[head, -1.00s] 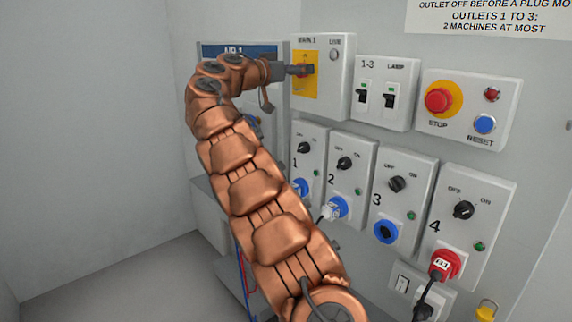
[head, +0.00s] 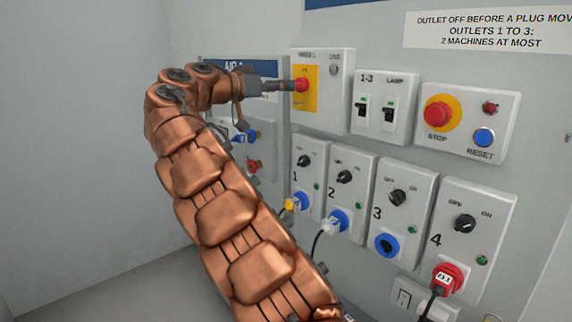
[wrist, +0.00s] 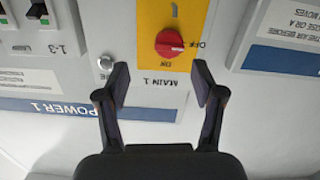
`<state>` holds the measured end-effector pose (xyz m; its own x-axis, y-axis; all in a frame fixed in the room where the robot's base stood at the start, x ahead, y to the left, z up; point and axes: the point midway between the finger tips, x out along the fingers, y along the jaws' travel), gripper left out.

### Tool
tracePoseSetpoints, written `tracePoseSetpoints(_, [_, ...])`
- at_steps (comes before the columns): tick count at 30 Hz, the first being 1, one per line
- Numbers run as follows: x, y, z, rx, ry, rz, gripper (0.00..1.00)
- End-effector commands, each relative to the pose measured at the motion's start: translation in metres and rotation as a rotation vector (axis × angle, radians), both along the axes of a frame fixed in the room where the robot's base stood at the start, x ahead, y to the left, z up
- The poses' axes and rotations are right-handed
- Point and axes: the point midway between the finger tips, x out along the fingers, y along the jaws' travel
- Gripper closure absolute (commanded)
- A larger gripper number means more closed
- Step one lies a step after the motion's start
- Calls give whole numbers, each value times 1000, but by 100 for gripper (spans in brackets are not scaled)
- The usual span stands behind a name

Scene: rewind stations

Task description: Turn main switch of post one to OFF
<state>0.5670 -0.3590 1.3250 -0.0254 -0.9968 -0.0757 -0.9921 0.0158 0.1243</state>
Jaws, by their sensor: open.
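The main switch of post one is a red rotary knob (wrist: 170,43) on a yellow plate, labelled MAIN 1, in the wrist view. That view is upside down: ON is printed below the knob and OFF to its right. The knob's grip bar appears to lie across, toward OFF. The knob also shows in the head view (head: 302,85). My gripper (wrist: 162,80) is open and empty, its fingertips apart and short of the knob, which sits beyond the gap between them. In the head view my gripper (head: 286,86) points at the switch from the left.
A box with two black switches (head: 376,108) stands right of the main switch, then a box with a red STOP button (head: 438,113). Below are numbered outlet boxes with plugs and knobs. The air panel (head: 262,130) is partly behind my arm.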

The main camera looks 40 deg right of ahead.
Motion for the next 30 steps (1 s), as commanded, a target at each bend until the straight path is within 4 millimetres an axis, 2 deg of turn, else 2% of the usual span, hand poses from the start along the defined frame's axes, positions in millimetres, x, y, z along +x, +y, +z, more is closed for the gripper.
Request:
tracePoseSetpoints(5, [-13, 4, 3, 57, 73, 4, 32])
tracePoseSetpoints(12, [-31, 10, -4, 143, 172, 19, 32])
tracePoseSetpoints(30, [-84, 38, -36, 389, 392, 99, 32])
